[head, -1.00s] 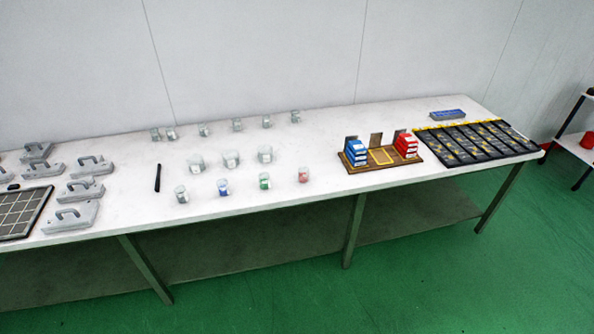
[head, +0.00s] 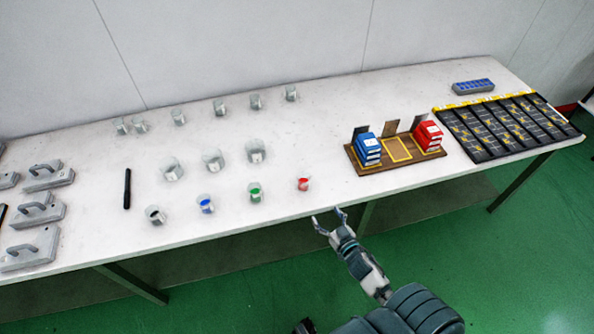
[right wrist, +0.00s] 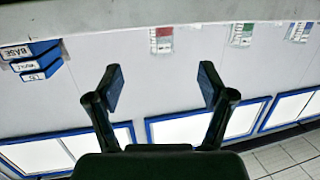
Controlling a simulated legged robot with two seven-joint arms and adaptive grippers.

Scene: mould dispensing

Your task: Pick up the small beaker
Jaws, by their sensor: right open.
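Several clear beakers stand upright on the white table. The front row holds one with red contents (head: 303,185), one with green (head: 255,193), one with blue (head: 206,204) and one with dark contents (head: 155,215). Larger clear beakers (head: 212,159) stand behind them, and smaller ones (head: 219,106) form the back row. I cannot tell which one the task names. My right gripper (head: 328,215) is open and empty at the table's front edge, below and right of the red beaker. In the right wrist view, its spread fingers (right wrist: 160,78) are apart from the red-marked beaker (right wrist: 161,40).
A brown rack (head: 398,152) with blue boxes (head: 366,150) and red boxes (head: 428,137) stands right of the beakers. A black mat (head: 505,125) lies at the far right. A black pen-like stick (head: 127,188) and grey handled blocks (head: 38,212) are at left.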

